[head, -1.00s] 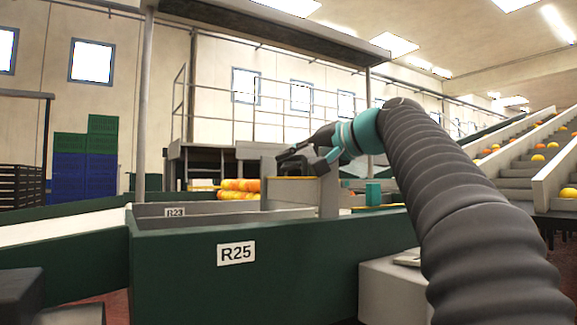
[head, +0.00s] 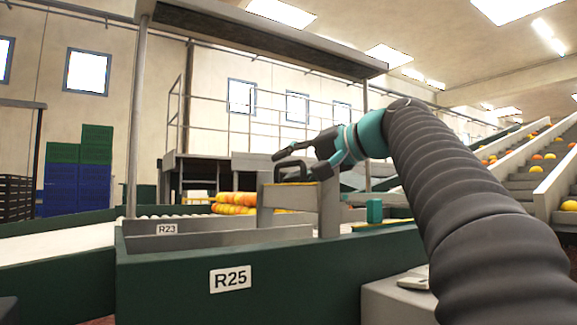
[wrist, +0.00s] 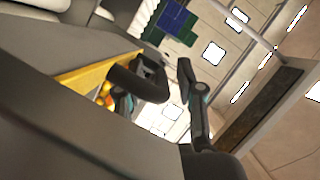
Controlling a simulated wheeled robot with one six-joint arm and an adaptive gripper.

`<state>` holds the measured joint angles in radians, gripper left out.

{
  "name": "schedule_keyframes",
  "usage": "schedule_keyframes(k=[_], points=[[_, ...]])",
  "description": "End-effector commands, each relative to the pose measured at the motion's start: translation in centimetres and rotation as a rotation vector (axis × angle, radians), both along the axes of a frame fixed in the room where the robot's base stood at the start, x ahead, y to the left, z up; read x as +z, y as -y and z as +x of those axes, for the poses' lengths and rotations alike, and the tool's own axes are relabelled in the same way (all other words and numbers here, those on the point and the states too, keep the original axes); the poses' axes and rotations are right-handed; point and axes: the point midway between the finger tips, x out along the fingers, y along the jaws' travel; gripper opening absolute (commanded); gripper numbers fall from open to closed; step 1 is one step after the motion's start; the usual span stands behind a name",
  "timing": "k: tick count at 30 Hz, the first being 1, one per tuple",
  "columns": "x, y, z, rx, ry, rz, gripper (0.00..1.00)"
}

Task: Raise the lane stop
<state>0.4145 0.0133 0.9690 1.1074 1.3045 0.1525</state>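The lane stop is a grey plate (head: 287,198) with a yellow top edge and a black loop handle (head: 291,171), upright across the R25 trough beside a grey post. Its top stands well above the trough walls. My gripper (head: 299,162) is at the handle with its dark fingers spread apart. In the wrist view the handle (wrist: 140,82) and the yellow edge (wrist: 92,70) lie left of one finger. A teal part of the other finger shows behind the handle. The fingers do not look closed on it. Where the plate's lower edge ends is unclear.
The green R25 trough wall (head: 270,262) runs across the front, with the grey R23 divider (head: 200,241) behind. Oranges (head: 236,203) sit beyond the stop. A small teal block (head: 374,211) stands to its right. Green and blue crates (head: 72,175) are stacked far left.

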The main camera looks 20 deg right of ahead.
Motion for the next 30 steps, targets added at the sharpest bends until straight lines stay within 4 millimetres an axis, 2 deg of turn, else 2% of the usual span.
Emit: schedule_keyframes(k=[18,24,30], points=[[2.0,5.8,-7.2,-0.004,0.001,0.000,0.37],[2.4,6.7,-8.5,-0.003,0.001,0.000,0.37],[2.5,6.9,-8.9,0.001,0.001,0.000,0.37]])
